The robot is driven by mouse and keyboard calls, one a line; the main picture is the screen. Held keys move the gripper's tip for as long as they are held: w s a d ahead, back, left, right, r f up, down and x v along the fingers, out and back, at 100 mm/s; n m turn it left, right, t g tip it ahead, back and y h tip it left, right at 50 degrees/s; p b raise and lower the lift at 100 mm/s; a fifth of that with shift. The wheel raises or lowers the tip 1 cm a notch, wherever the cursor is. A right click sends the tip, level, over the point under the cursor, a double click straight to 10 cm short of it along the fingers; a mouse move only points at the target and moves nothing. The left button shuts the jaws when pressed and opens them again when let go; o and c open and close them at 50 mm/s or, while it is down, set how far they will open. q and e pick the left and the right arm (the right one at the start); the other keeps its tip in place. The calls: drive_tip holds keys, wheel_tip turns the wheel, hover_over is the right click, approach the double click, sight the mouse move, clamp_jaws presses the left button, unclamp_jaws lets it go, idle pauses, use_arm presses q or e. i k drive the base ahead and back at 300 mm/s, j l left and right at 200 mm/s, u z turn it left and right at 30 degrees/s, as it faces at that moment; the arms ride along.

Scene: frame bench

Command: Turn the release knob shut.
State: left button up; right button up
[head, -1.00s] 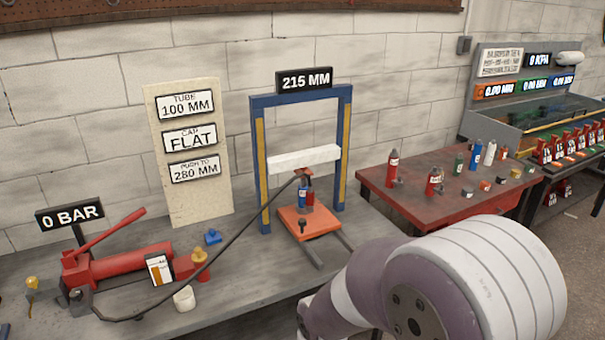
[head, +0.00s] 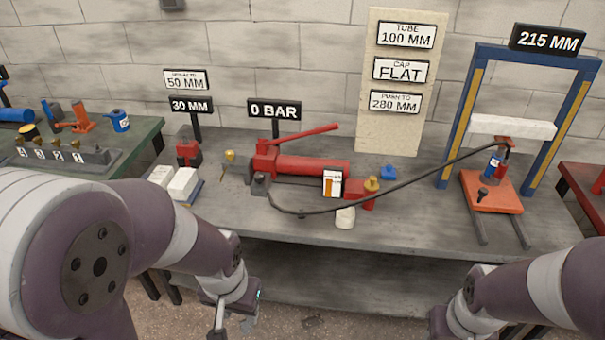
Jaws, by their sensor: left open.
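The red hand pump (head: 312,167) lies on the grey bench with its red lever raised to the right. A small yellow knob (head: 229,156) stands at the pump's left end, and a brass knob (head: 372,184) tops a red cylinder at its right. I cannot tell for certain which is the release knob, or how far it is turned. My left gripper (head: 232,318) is open and empty, low in front of the bench edge, apart from the pump. My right gripper (head: 438,322) shows only in part at the bottom edge, its fingers hidden.
The gauge sign (head: 275,111) reads 0 BAR. A black hose (head: 420,171) runs from the pump to the blue press frame (head: 461,115), whose sign reads 215 MM. White blocks (head: 184,184) lie left of the pump. A white cup (head: 345,217) stands near the front edge.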

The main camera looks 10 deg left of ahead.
sight(259, 178)
drive_tip(key=i+j, duration=0.25)
drive_tip(key=i, duration=0.25)
drive_tip(key=i+j+u, duration=0.1)
drive_tip(key=i+j, duration=0.2)
drive_tip(key=i, duration=0.15)
drive_tip(key=i+j, duration=0.2)
drive_tip(key=i, duration=0.3)
